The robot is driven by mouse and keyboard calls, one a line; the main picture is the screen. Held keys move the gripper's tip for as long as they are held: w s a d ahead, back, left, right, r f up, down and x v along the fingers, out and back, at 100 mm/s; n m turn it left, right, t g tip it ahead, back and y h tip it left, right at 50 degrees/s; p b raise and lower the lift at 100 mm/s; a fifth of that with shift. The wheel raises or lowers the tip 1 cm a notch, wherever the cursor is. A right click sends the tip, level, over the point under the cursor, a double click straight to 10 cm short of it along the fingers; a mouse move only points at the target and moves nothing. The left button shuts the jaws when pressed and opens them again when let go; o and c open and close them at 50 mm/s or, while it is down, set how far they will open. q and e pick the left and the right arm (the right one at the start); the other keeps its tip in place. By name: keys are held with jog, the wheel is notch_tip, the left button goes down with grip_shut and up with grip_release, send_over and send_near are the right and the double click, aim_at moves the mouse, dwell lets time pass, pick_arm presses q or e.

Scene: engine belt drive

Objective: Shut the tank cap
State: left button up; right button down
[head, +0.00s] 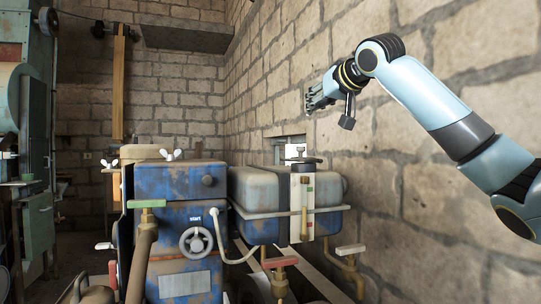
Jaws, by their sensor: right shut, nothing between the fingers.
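The rusty grey-blue tank (258,188) lies in the middle, next to the blue engine housing. A dark, flat round piece (304,160) sits at the top of the tank's front, above the gauge plate; it looks like the tank cap. I cannot tell from here whether it is seated or raised. My right gripper (313,98) is shut and empty. It is high above the tank, in front of the stone wall and apart from the cap, pointing left. My left gripper is not in view.
The blue engine housing (180,215) with a handwheel (196,242) and white wing nuts stands left of the tank. Pipes with a green-handled valve (146,204) and a red-handled valve (280,262) are in front. The stone wall (400,190) runs close on the right.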

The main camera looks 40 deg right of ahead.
jog(key=d, duration=0.1)
jog(key=p, duration=0.4)
send_over(302, 157)
jog(key=s, duration=0.1)
jog(key=shift+h, duration=0.4)
jog(key=f, duration=0.6)
jog(key=shift+a+f, duration=0.15)
jog(key=shift+a, duration=0.05)
jog(key=shift+f, duration=0.35)
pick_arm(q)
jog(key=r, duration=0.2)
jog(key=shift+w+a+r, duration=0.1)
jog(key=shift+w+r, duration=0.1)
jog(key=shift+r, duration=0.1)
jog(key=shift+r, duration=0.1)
pick_arm(e)
jog(key=shift+f, duration=0.1)
jog(key=shift+a+f+n, duration=0.2)
jog(key=shift+f+n, duration=0.1)
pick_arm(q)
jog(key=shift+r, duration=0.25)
pick_arm(e)
jog(key=shift+f, duration=0.35)
